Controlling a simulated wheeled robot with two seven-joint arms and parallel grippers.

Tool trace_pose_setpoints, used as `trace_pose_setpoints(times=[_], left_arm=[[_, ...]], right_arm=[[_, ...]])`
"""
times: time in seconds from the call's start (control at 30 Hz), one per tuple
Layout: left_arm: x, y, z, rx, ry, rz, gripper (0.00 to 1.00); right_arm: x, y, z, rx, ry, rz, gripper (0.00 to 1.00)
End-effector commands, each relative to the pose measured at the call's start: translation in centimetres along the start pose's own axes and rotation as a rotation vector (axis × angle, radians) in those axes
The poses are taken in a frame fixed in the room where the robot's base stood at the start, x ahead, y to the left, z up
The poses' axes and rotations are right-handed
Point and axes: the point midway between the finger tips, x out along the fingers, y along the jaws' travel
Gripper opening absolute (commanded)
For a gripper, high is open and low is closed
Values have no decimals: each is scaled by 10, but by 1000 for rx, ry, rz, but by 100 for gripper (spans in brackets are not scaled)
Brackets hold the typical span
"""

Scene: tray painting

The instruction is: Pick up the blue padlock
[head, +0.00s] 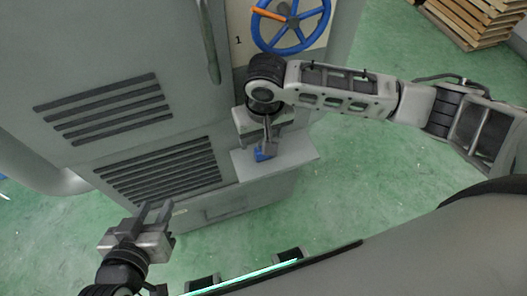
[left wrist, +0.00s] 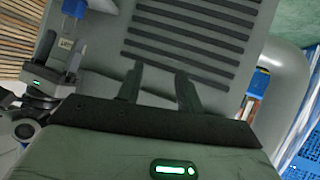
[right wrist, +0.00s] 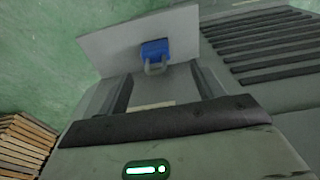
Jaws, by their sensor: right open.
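The blue padlock (head: 263,154) with a grey shackle lies on a pale grey ledge (head: 298,157) of the cabinet. In the right wrist view the padlock (right wrist: 155,48) is just ahead of my right gripper (right wrist: 161,74), with its shackle towards the gap between the fingertips. My right gripper (head: 268,140) is open, above the padlock and partly covering it in the head view; I cannot tell whether they touch. My left gripper (head: 155,211) is open and empty, away to the lower left. The padlock (left wrist: 74,8) also shows at the top of the left wrist view.
The grey cabinet (head: 100,75) with slotted vents fills the left and middle. A blue valve wheel (head: 291,48) with an orange handle is on its panel above the ledge. Wooden pallets (head: 478,22) are stacked at the far right. Green floor (head: 370,160) is clear right of the ledge.

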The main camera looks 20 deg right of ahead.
Motion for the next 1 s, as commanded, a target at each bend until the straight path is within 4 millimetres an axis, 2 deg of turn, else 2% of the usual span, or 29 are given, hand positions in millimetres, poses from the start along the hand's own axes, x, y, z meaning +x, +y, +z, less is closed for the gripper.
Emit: trace_pose_setpoints(times=[0.03,0.1,0.37,0.63,0.97,1.0], left_arm=[[2,0,1,2,6,0,36],[2,0,1,3,9,1,36],[3,0,0,7,19,4,36],[6,0,6,14,26,6,36],[4,0,6,16,24,8,36],[4,0,6,16,24,8,36]], right_arm=[[12,0,1,0,-2,1,67],[22,0,0,0,-2,0,67],[40,1,1,-1,0,-1,67],[78,7,2,-2,1,-1,67],[84,7,2,-2,2,-2,67],[84,7,2,-2,2,-2,56]])
